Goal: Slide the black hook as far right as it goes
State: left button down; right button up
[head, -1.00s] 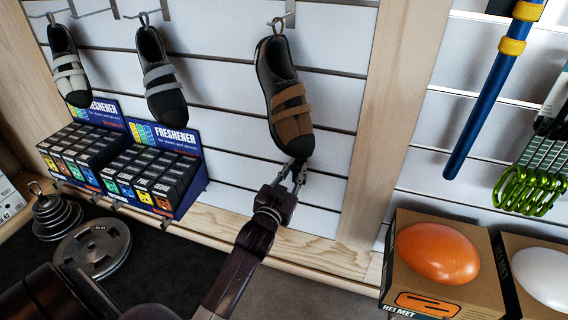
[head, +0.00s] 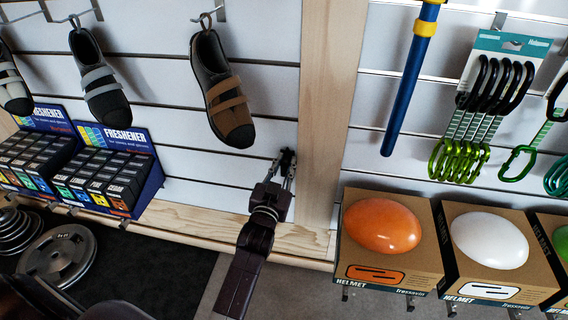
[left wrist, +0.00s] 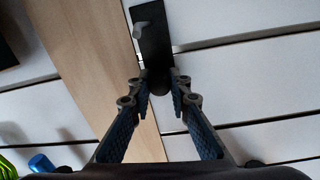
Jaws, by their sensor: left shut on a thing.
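The black hook (head: 288,157) is on the white slatted wall, low and to the right of the brown-strapped shoe. In the left wrist view its dark back plate (left wrist: 151,40) stands right beside the wooden post (left wrist: 92,60); I cannot tell whether they touch. My left gripper (head: 285,172) is shut on the hook, and its two fingers (left wrist: 161,86) hide part of it in the left wrist view. The wooden post also shows in the head view (head: 326,110), just right of the hook. My right gripper is not in view.
The brown-strapped shoe (head: 222,100) hangs above and left of my left gripper. Freshener boxes (head: 105,180) stand farther left. Beyond the post are a blue pole (head: 408,85) and boxed helmets, the orange one (head: 383,226) nearest. The wall between freshener and hook is clear.

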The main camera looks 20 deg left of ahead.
pick_arm(q)
jog(key=c, duration=1.8)
grip_release()
jog(key=shift+o, duration=0.2)
jog(key=s+d, duration=0.1)
jog(key=s, duration=0.6)
jog(key=shift+s+d, duration=0.2)
